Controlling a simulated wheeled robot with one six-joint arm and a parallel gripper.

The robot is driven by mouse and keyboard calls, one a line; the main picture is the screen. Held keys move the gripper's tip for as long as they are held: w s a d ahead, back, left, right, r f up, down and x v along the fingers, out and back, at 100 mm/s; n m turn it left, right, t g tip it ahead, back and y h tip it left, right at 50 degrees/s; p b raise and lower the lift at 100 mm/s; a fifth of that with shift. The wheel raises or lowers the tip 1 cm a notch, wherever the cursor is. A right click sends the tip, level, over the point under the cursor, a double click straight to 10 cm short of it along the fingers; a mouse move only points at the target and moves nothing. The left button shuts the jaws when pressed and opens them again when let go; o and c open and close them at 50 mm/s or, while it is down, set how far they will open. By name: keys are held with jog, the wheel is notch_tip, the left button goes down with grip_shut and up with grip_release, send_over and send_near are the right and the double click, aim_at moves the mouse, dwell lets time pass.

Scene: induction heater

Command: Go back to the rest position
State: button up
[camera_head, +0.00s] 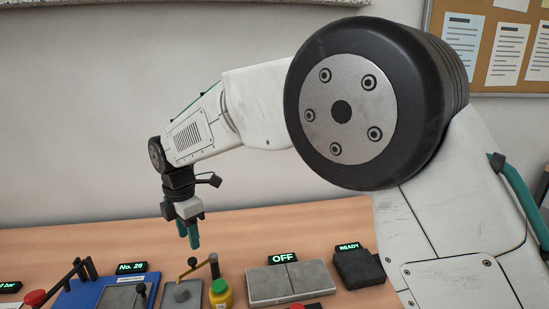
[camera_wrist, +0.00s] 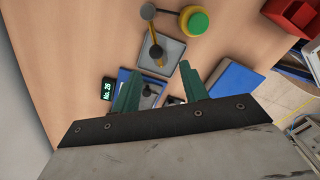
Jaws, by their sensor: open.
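My gripper (camera_head: 190,237) hangs pointing down above the table in the head view, with its green fingers apart and nothing between them. It also shows in the wrist view (camera_wrist: 160,85), where the two green fingers stand well apart. In the head view my arm reaches from the right toward the left, and the gripper is above and behind the device with the yellow lever (camera_head: 194,268). The fingers do not appear to touch anything.
The wooden table (camera_head: 240,232) holds a blue plate (camera_head: 85,294), a yellow jar with a green lid (camera_head: 220,292), a grey block under an OFF display (camera_head: 290,281) and a dark box by a READY display (camera_head: 358,268). A red bin (camera_wrist: 290,14) shows in the wrist view. A wall stands behind the table.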

jog(key=s+d+r+m, duration=0.25)
jog(key=d+m, duration=0.35)
jog(key=d, duration=0.4)
jog(key=s+d+r+m+g, duration=0.15)
jog(key=s+d+m, duration=0.35)
jog(key=d, duration=0.5)
jog(key=s+d+r+m, duration=0.3)
jog(key=d+m, duration=0.4)
jog(key=d, duration=0.4)
jog(key=s+d+r+m+t, duration=0.3)
jog(key=s+d+m, duration=0.6)
jog(key=s+d, duration=0.6)
jog(key=d, duration=0.4)
jog(key=shift+s+d+m, duration=0.2)
jog(key=shift+s+m, duration=0.15)
jog(key=shift+m, duration=0.05)
